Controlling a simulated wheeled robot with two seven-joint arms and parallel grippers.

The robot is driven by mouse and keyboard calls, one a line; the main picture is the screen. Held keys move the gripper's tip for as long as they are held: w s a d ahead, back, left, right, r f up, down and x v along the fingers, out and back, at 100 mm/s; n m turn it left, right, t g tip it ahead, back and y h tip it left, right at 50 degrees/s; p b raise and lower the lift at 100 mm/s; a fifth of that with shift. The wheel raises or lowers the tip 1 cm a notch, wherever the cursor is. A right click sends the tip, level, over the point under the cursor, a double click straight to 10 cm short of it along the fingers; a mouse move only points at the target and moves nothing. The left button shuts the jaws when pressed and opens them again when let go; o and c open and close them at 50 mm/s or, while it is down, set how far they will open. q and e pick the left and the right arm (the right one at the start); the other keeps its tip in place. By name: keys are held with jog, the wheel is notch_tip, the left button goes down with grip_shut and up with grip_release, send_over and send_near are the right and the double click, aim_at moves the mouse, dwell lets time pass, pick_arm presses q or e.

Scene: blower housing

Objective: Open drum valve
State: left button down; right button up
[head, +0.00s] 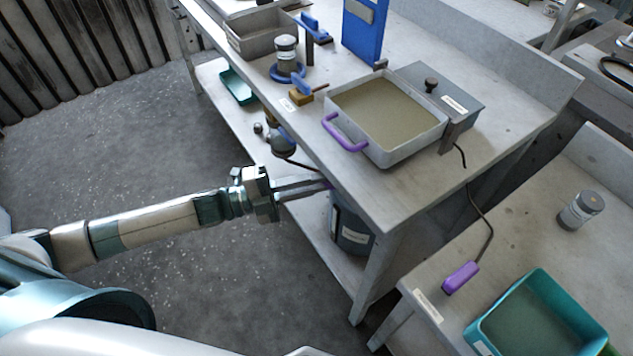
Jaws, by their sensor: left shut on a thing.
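A dark blue-grey drum (355,238) with a pale label stands on the lower shelf, under the front edge of the workbench. My left gripper (322,184) reaches in from the left, just above the drum's top. My right gripper is not in view.
A tray (440,122) with a purple handle sits on the workbench (500,130) above. A blue-grey fitting (284,143) with a dark hose hangs at the bench's front edge. A teal bin (238,86) is on the lower shelf. The floor left of the bench is clear.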

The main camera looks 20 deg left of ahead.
pick_arm(q)
jog(key=n+t, duration=0.2)
jog(key=n, duration=0.3)
jog(key=n+t+y, duration=0.1)
jog(key=n+t, duration=0.1)
jog(key=n, duration=0.4)
jog(key=n+t+p, duration=0.1)
jog(key=n+t, duration=0.2)
jog(key=n, duration=0.2)
jog(key=shift+s+d+f+y, duration=0.2)
jog(key=shift+f+y, duration=0.1)
jog(key=shift+f, duration=0.05)
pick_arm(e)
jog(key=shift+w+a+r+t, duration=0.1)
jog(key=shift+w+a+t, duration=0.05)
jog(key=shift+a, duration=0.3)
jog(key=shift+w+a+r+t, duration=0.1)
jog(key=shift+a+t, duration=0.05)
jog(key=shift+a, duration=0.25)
pick_arm(q)
jog(key=shift+n, duration=0.3)
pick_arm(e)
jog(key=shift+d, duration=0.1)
pick_arm(q)
jog(key=c, duration=1.9)
grip_release()
jog(key=shift+o, duration=0.4)
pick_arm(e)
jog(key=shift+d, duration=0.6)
